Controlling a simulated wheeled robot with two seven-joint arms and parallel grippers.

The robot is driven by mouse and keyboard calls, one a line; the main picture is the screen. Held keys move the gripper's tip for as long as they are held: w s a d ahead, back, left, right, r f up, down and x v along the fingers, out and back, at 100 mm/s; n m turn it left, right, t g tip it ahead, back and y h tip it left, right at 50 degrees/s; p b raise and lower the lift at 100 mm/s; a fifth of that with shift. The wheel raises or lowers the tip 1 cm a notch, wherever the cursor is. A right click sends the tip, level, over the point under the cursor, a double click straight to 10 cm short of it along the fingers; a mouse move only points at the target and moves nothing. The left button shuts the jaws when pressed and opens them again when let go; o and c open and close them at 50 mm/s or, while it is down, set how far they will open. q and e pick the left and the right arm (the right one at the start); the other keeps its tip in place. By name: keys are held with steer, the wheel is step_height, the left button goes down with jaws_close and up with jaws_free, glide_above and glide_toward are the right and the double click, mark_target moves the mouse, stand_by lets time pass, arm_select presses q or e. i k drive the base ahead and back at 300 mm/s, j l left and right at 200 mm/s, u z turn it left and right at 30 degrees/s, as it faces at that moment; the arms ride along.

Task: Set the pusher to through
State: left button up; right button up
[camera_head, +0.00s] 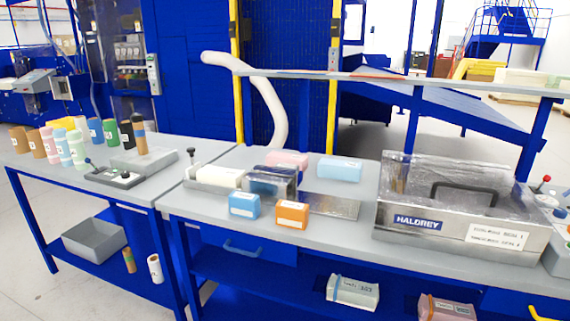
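In the head view a grey trough (203,187) on the middle table holds a white block (225,178). A small upright post with a dark knob (193,171) stands at its left end. It looks like the pusher, but I cannot be sure. A shiny metal housing (272,181) stands right of the white block, and a flat metal plate (333,205) lies to its right. Whether the block reaches inside the housing is hard to tell. Neither of my grippers is in view.
Blue (244,206) and orange (292,214) blocks lie in front of the housing. Pink (287,160) and light blue (339,169) blocks lie behind. A HALDREY metal box (450,215) fills the right side. Several rolls and a knobbed plate (115,178) occupy the left table.

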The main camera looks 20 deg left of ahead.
mark_target(191, 172)
steer(key=u, duration=1.25)
